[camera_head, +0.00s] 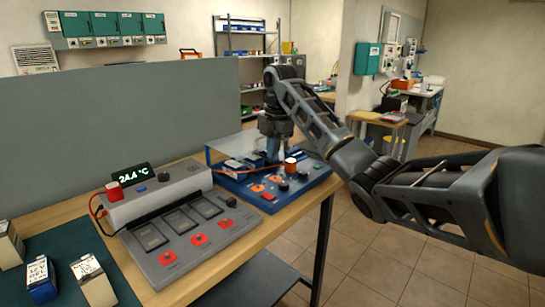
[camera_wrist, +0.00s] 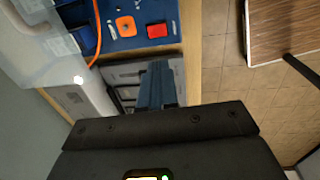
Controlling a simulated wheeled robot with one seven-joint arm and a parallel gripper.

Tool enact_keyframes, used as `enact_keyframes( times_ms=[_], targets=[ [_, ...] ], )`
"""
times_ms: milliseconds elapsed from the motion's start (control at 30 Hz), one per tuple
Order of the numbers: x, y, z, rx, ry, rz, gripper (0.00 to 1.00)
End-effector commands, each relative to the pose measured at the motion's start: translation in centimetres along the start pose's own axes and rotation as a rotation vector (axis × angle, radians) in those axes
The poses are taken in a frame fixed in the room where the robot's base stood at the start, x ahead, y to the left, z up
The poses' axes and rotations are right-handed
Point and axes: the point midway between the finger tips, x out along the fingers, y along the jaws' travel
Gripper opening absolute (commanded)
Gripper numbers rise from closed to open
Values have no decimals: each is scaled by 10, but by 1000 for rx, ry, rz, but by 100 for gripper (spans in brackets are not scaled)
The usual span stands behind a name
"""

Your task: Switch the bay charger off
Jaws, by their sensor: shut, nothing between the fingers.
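A grey charger (camera_head: 190,255) with three bays and a row of red-orange parts along its front lies on the wooden bench; part of it shows in the wrist view (camera_wrist: 127,72). Behind it is a blue unit (camera_head: 310,181) with a clear cover (camera_head: 228,150), orange parts, a black knob (camera_head: 284,186) and a red square button (camera_head: 268,196). The wrist view shows the red button (camera_wrist: 157,30) and an orange part (camera_wrist: 125,25). I cannot tell which unit is the bay charger. My gripper (camera_head: 272,155) is shut and empty, pointing down over the blue unit, hiding part of it.
A display reading 24.4 °C (camera_head: 134,178) and a red block (camera_head: 114,190) are at the grey charger's back. Boxed batteries (camera_head: 93,280) lie on a dark green mat (camera_head: 65,252) at the left. A grey partition (camera_head: 110,125) stands behind the bench. Tiled floor (camera_head: 375,265) is clear at the right.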

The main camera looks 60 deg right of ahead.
Motion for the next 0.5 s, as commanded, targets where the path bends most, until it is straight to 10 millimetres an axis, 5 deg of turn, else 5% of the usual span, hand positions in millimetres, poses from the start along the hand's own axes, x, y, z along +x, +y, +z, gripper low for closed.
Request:
enact_keyframes(
  times_ms=[267,500],
  targets=[
    [0,0,0,14,0,3,0],
    [1,1,-3,274,13,45,0]
  ],
)
